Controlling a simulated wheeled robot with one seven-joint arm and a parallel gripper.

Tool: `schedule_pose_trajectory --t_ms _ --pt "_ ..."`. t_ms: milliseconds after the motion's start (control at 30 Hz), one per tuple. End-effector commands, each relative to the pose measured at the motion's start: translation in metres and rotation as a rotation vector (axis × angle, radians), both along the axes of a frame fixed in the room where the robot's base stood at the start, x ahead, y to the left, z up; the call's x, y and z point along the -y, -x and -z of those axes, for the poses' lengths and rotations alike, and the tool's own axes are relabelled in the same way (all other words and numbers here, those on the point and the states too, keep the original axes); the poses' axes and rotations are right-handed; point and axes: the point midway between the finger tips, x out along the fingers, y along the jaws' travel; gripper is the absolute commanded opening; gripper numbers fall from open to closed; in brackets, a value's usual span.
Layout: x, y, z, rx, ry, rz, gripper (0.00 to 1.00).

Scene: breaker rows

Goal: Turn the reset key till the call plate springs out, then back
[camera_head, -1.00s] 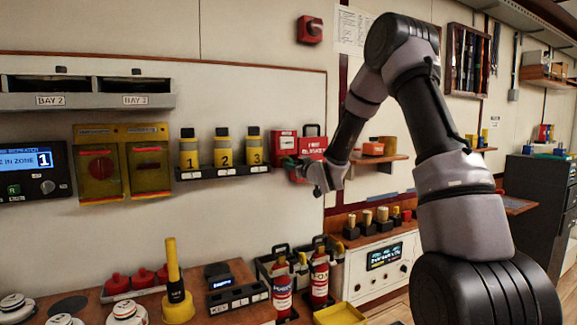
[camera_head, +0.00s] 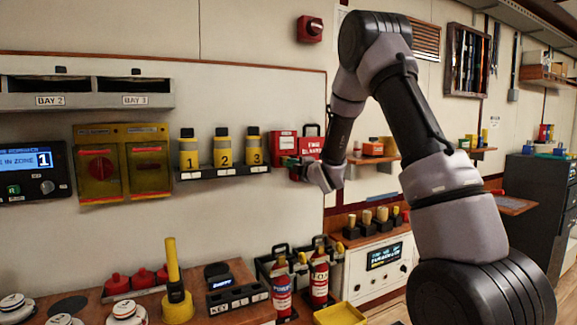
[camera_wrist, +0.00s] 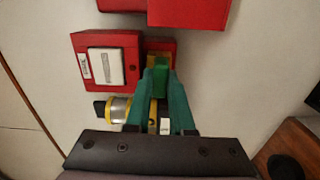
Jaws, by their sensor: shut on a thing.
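The red call point (camera_wrist: 105,62) with its pale call plate (camera_wrist: 106,67) is on the wall, just left of my fingers in the wrist view. Whether the plate sits flush or stands out is hard to tell. In the head view the call point (camera_head: 284,143) is above my gripper (camera_head: 291,163). My teal fingers (camera_wrist: 161,80) are shut on a bright green piece (camera_wrist: 160,82), which looks like the reset key's grip. It sits in front of a small red and yellow part (camera_wrist: 160,48) beside the call point. The key's shaft and exact angle are hidden by my fingers.
A yellow canister (camera_wrist: 118,108) lies close left of my fingers. It belongs to the shelf (camera_head: 224,172) of numbered canisters.

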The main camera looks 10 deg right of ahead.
Motion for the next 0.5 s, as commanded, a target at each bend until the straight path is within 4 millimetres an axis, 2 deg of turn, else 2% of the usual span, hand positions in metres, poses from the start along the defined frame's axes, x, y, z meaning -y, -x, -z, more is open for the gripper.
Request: schedule_pose_trajectory --t_ms 100,467,500 --pt "-0.0016 0.0011 0.0041 0.007 0.046 -0.003 0.00" --pt "-0.0014 0.0012 0.0045 0.005 0.045 -0.002 0.00" --pt "-0.0014 0.0011 0.0044 0.005 0.044 -0.002 0.33"
